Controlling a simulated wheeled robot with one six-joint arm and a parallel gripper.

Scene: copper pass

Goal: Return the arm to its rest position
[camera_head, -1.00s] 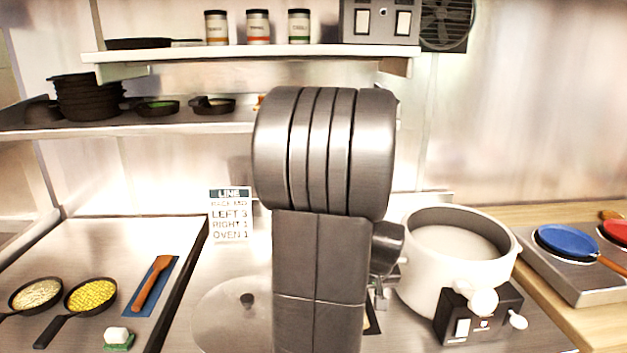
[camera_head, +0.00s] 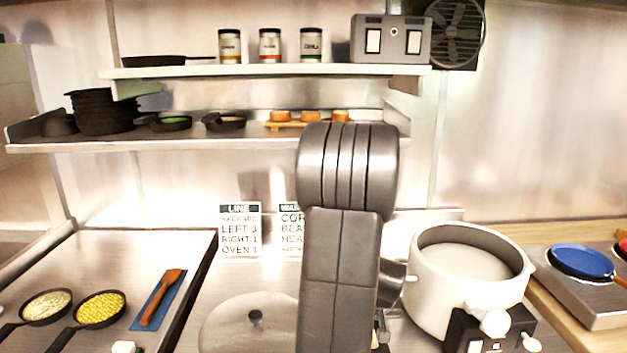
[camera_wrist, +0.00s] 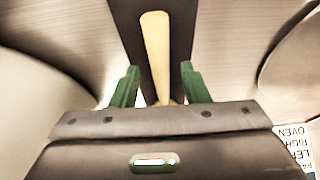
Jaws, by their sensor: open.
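My arm (camera_head: 340,250) stands upright in the middle of the head view, its grey rounded joint in front of the lower shelf. My gripper (camera_wrist: 158,85) shows in the wrist view, with its two green fingers apart. A pale wooden strip (camera_wrist: 155,45), perhaps a utensil handle, lies on a dark mat (camera_wrist: 127,20) beyond and between the fingers. I cannot tell its distance from them, but the fingers are not closed on it. In the head view the gripper is hidden behind my arm.
Shelves (camera_head: 170,140) with pans and jars run behind. Two signs, one marked LINE (camera_head: 240,232), stand at the back. Pans and a wooden spatula (camera_head: 160,298) lie left.

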